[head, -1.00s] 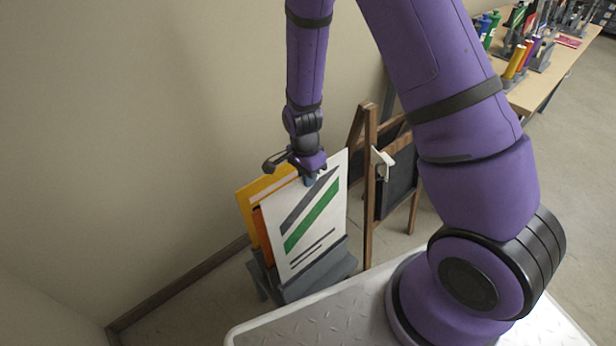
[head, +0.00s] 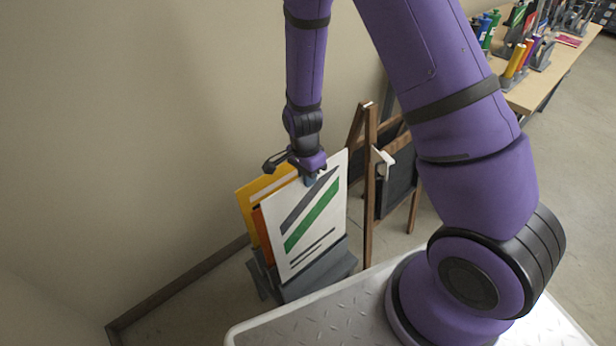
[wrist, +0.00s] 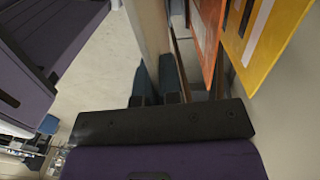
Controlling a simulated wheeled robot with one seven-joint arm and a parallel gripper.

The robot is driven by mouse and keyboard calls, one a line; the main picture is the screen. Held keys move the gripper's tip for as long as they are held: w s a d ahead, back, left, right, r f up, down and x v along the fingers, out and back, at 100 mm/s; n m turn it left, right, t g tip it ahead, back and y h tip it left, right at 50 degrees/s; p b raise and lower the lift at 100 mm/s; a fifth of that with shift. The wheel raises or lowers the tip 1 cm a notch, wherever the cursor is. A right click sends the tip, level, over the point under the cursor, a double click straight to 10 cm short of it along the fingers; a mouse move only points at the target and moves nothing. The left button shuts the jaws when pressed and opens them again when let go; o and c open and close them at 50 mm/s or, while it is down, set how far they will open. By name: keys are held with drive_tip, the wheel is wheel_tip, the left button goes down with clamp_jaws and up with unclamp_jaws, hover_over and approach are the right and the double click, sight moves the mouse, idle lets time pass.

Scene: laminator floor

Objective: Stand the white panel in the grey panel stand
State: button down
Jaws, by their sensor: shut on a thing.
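The white panel (head: 318,221), with a grey stripe, a green stripe and dark lines, stands nearly upright in the head view. Its lower edge is at the grey panel stand (head: 318,272), in front of a yellow panel and an orange panel. My gripper (head: 311,180) is shut on the white panel's top edge. In the wrist view, the gripper's fingers (wrist: 158,98) point at a pale panel edge (wrist: 148,40). How deep the panel's lower edge sits in the slot is hidden behind the stand's front.
The yellow panel (head: 247,205) and orange panel (head: 262,235) stand behind, close to the wall. A wooden easel with a dark board (head: 397,185) stands close on the right. A table (head: 530,92) with bottles is at the back right.

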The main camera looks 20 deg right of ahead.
sight(311, 213)
drive_tip(key=shift+s+f, duration=0.2)
drive_tip(key=shift+f, duration=1.55)
drive_tip(key=shift+s+d+f, duration=0.1)
drive_tip(key=shift+s+f, duration=0.05)
drive_tip(key=shift+f, duration=1.35)
drive_tip(key=shift+s+d+f, duration=0.1)
drive_tip(key=shift+s+f, duration=0.05)
drive_tip(key=shift+f, duration=1.4)
drive_tip(key=shift+s+f, duration=0.15)
drive_tip(key=shift+f, duration=1.35)
drive_tip(key=c, duration=1.2)
unclamp_jaws()
